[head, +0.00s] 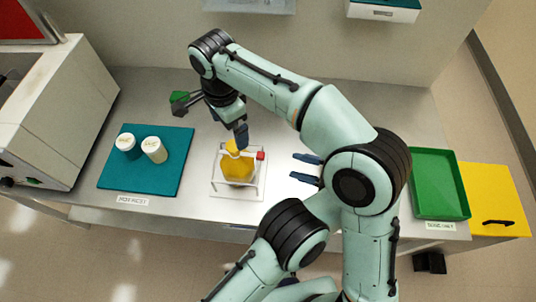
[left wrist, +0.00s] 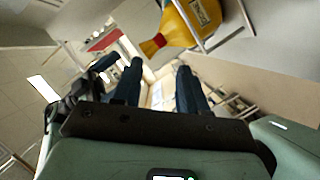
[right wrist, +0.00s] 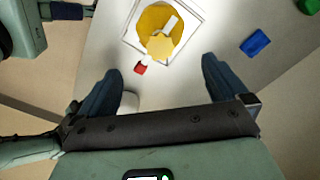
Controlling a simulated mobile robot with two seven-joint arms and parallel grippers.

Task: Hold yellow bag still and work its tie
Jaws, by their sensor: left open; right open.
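The yellow bag (head: 238,168) stands inside a clear open-framed holder (head: 236,194) on the steel counter. A white strip (head: 232,150) crosses its gathered neck, and a red end (head: 261,156) sticks out to the right; the red end also shows in the left wrist view (left wrist: 152,46) and right wrist view (right wrist: 140,68). My right gripper (head: 242,146) is over the back of the bag, open and empty; its fingers are apart in its wrist view (right wrist: 160,82). My left gripper (head: 292,166) is open and empty, right of the bag and apart from it.
A teal mat (head: 118,175) with two white-lidded jars (head: 154,149) lies left. A green tray (head: 438,184) and yellow bin (head: 492,200) stand right. Counter between bag and mat is clear.

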